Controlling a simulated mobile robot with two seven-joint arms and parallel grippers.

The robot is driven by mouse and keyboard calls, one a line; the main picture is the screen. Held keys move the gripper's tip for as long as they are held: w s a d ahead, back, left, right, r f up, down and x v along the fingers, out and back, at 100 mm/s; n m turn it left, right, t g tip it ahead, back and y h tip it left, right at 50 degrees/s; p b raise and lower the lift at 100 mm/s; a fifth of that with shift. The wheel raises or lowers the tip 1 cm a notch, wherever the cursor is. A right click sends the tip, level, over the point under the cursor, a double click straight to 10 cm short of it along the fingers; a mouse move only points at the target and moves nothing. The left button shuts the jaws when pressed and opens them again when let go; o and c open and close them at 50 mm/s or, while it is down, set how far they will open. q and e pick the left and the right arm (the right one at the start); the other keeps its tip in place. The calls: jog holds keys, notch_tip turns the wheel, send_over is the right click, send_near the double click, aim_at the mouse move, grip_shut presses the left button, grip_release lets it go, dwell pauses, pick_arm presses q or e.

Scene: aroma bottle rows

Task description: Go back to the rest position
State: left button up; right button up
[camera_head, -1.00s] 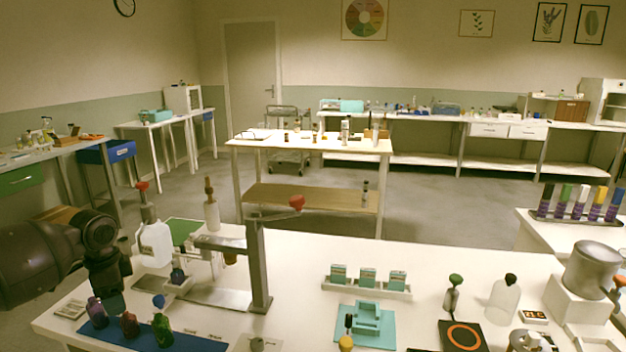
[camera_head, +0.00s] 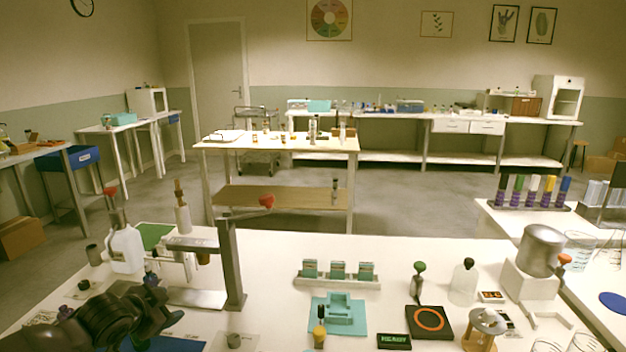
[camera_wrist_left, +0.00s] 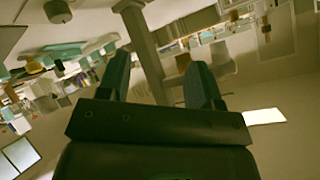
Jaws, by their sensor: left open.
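My left gripper (camera_head: 165,312) is at the lower left of the head view, low over the front of the white bench (camera_head: 270,270). In the left wrist view its two dark fingers (camera_wrist_left: 160,82) stand wide apart with nothing between them. The wrist view is tilted and shows the room beyond. The dark arm covers the row of small bottles at the bench front; part of the blue mat (camera_head: 180,343) shows beside it. My right gripper is not in view.
A grey press-like stand (camera_head: 232,265) rises close behind the left gripper, with a white jug (camera_head: 126,248) to its left. A teal holder (camera_head: 338,315), a small rack (camera_head: 337,283) and a black pad (camera_head: 429,321) stand further right. The bench between them has clear patches.

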pick_arm(q)
jog(key=s+d+f+n+t+h+p, duration=0.1)
jog(key=s+d+f, duration=0.25)
jog(key=s, duration=0.25)
jog(key=s+d+f+n+t, duration=0.1)
jog(key=s+d+f+t, duration=0.1)
jog(key=s+d, duration=0.35)
jog(key=s+a+f+n+g+y, duration=0.1)
jog(key=s+f+n, duration=0.1)
jog(key=s, duration=0.6)
jog(key=s+a+f+n+g+y+p, duration=0.1)
jog(key=s+f+n, duration=0.1)
jog(key=s+f, duration=0.3)
jog(key=s+a+f+n+g+y, duration=0.1)
jog(key=s+f+n, duration=0.1)
jog(key=s, duration=1)
jog(key=shift+f, duration=0.85)
jog(key=shift+s, duration=0.1)
